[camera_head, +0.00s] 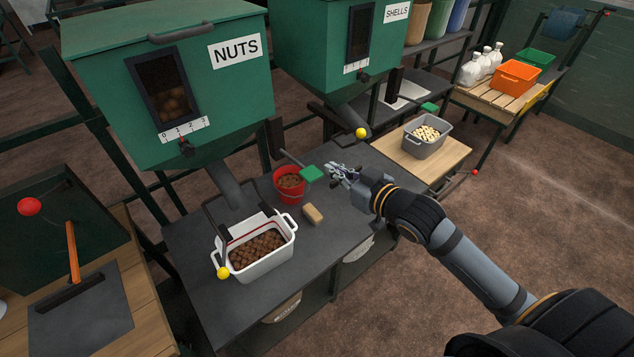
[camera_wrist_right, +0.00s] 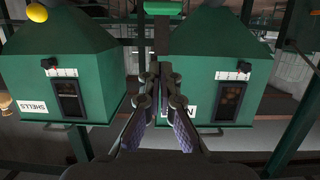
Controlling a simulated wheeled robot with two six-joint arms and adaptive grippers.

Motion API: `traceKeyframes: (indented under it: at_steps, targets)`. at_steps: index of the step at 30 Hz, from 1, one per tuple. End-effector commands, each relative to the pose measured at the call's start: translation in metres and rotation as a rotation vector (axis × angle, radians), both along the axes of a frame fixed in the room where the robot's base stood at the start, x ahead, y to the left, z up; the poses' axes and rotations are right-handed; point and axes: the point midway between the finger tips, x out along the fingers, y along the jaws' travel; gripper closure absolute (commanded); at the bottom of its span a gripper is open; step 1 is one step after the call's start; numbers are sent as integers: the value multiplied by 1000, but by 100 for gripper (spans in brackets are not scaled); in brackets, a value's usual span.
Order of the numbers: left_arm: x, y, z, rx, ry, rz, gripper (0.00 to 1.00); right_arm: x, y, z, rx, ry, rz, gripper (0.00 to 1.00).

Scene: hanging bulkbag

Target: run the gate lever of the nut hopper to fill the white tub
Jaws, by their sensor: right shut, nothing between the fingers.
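The green nut hopper (camera_head: 167,80), labelled NUTS, has a dark window with brown nuts and a 0-to-3 scale. Its spout hangs over the workbench. A yellow ball knob (camera_head: 223,272) is at the white tub's near left corner. A green paddle handle (camera_head: 311,173) sticks out on a rod right of the spout. The white tub (camera_head: 281,252) stands on the bench under the spout, holding many brown nuts; a red line shows inside. My right gripper (camera_head: 338,173) is shut and empty, just right of the green paddle, apparently not touching. In the wrist view the hopper (camera_wrist_right: 207,70) appears upside down.
A red bucket (camera_head: 290,194) of brown bits and a tan block (camera_head: 313,213) are on the dark bench (camera_head: 205,305). The shells hopper (camera_head: 335,45) stands behind right, with its own yellow ball (camera_head: 362,133). A grey tub (camera_head: 428,148) sits on a wooden table.

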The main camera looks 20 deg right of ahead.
Motion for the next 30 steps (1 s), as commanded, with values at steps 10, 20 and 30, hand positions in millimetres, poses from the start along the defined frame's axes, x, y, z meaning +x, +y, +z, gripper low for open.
traceKeyframes:
  at_steps: [10, 20, 30]
  targets:
    - [1, 0, -10, 0, -2, 0, 60, 39, 19, -6, 16, -3, 12, 100]
    - [2, -1, 2, -1, -4, 0, 60, 60, 25, -43, 4, 2, 12, 100]
    - [2, -1, 2, -1, -4, 0, 60, 59, 25, -53, 3, -1, 12, 100]
